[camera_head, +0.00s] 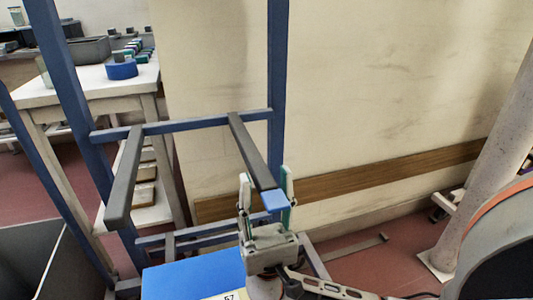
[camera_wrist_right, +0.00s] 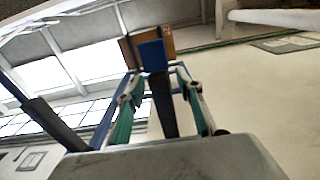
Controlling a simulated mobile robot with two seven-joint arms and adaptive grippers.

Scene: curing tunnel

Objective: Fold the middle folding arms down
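Two dark grey folding arms stick out toward me from a blue crossbar on a blue upright frame (camera_head: 277,70). The left folding arm (camera_head: 124,180) is bare along its length. The right folding arm (camera_head: 250,150) ends in a blue tip (camera_head: 275,201). My right gripper (camera_head: 266,186) is open, with one finger on each side of the right folding arm near its blue tip. In the right wrist view, the gripper (camera_wrist_right: 160,105) has the dark arm (camera_wrist_right: 162,100) between its spread fingers, with gaps on both sides. My left gripper is not in view.
A blue panel (camera_head: 195,278) with a white label lies below the folding arms. A white table (camera_head: 90,85) with a blue round item stands behind left. A grey bin (camera_head: 45,262) is at lower left. A pale column (camera_head: 488,160) stands at right.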

